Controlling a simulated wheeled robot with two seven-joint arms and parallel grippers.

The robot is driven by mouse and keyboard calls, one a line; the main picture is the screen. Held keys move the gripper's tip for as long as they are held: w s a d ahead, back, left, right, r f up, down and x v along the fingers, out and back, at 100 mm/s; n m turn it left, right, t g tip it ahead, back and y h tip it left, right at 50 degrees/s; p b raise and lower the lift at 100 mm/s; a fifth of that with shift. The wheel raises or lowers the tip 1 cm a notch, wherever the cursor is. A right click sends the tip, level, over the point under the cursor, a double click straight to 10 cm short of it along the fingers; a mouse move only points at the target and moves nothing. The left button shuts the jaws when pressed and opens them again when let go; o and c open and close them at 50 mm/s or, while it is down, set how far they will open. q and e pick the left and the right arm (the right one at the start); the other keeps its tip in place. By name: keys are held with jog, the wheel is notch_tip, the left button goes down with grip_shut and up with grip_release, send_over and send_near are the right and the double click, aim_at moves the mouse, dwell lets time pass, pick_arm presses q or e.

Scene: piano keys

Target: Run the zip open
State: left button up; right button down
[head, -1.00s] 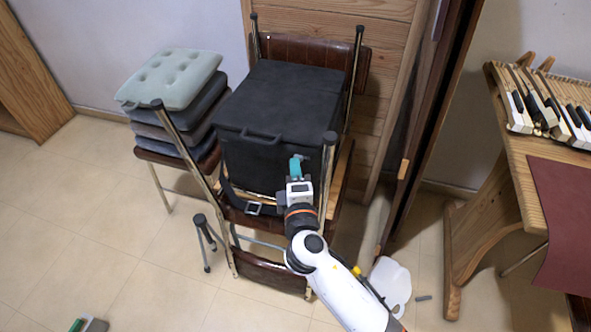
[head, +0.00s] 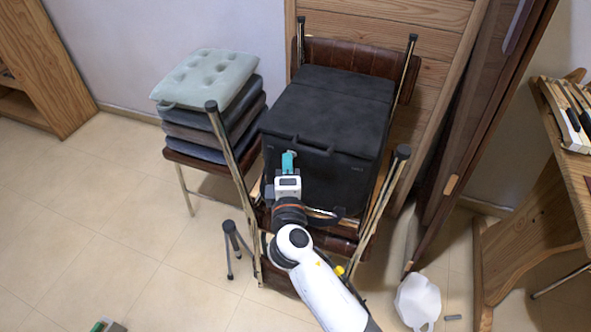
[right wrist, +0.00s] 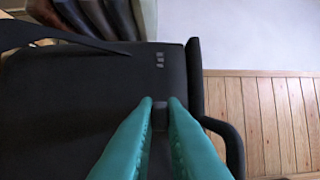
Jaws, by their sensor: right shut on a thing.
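A black box-shaped bag (head: 335,105) rests upright on an upturned brown chair, with a carry handle on its front. My right gripper (head: 288,158) is at the upper front of the bag, near its left corner. In the right wrist view its teal fingers (right wrist: 160,104) are shut on a small dark zip pull (right wrist: 160,117), mostly hidden between the tips. The bag's dark face (right wrist: 60,115) fills the left and middle of that view. The zip line is too dark to make out, so I cannot tell how far it is open. My left gripper is not in view.
A stack of cushions (head: 205,80) stands left of the bag. Metal chair legs (head: 230,150) rise on both sides of my right arm. A leaning wooden panel (head: 480,120) and a piano keyboard (head: 570,110) are at the right. A white jug (head: 418,300) lies on the floor.

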jog(key=shift+f, duration=0.1)
jog(key=c, duration=1.5)
grip_release()
jog(key=s, duration=1.2)
jog(key=shift+d, duration=0.45)
